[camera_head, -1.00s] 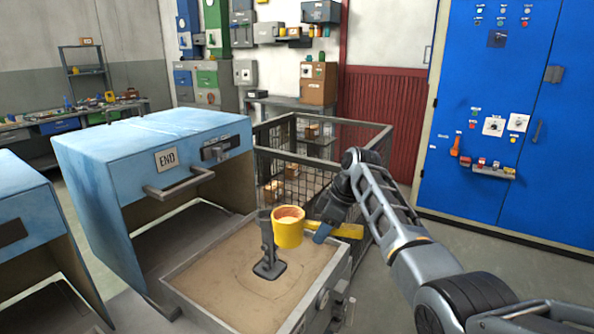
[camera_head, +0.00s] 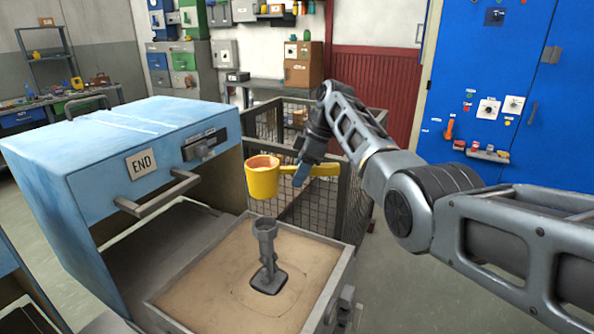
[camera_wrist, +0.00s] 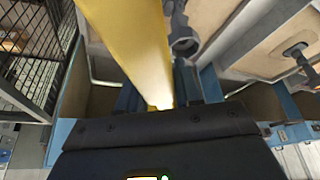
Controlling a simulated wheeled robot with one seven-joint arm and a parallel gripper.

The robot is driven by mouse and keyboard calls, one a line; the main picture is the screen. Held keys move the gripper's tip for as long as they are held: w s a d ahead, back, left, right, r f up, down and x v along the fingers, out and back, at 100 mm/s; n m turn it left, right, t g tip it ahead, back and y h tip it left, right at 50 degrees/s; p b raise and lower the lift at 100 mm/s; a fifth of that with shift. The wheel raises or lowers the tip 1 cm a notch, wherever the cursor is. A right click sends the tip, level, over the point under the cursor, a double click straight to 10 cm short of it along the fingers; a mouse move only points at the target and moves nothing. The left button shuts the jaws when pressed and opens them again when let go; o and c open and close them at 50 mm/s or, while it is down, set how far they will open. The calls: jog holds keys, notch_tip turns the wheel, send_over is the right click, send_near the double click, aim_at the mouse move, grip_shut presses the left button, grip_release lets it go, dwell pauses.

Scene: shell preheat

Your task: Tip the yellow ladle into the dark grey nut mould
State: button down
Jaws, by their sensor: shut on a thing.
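The yellow ladle (camera_head: 262,180) is held up in the air with its cup upright and orange-brown contents showing inside. My gripper (camera_head: 301,174) is shut on its handle, to the right of the cup. In the wrist view the yellow handle (camera_wrist: 135,45) runs up and away from between my fingers (camera_wrist: 160,100). The dark grey nut mould (camera_head: 267,260) stands upright on a dark square base in a sand-filled tray, below the ladle's cup and apart from it. Its top opening also shows in part in the wrist view (camera_wrist: 184,42).
The sand tray (camera_head: 335,290) sits in front of a blue box marked END (camera_head: 85,165) with a bar handle. A wire mesh cage (camera_head: 350,205) stands behind my gripper. A blue cabinet (camera_head: 500,60) stands at the right. There is open air around the ladle.

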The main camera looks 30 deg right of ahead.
jog(key=f, duration=0.1)
jog(key=f+t, duration=0.2)
jog(key=f, duration=0.1)
jog(key=shift+w+d+h+b, duration=0.1)
jog(key=shift+w+h+b, duration=0.15)
jog(key=shift+h+b, duration=0.15)
dwell(0.6)
jog(key=shift+w+d+n+t+h+b, duration=0.1)
jog(key=shift+n+t+h+b, duration=0.5)
jog(key=shift+t, duration=0.55)
jog(key=shift+w+n+t+h+b, duration=0.1)
jog(key=shift+n+t+h+b, duration=0.15)
jog(key=shift+t+b, duration=0.75)
jog(key=shift+r+t, duration=0.1)
jog(key=shift+t, duration=0.25)
jog(key=shift+t+h+b, duration=0.35)
jog(key=shift+t+b, duration=0.45)
jog(key=shift+b, duration=0.3)
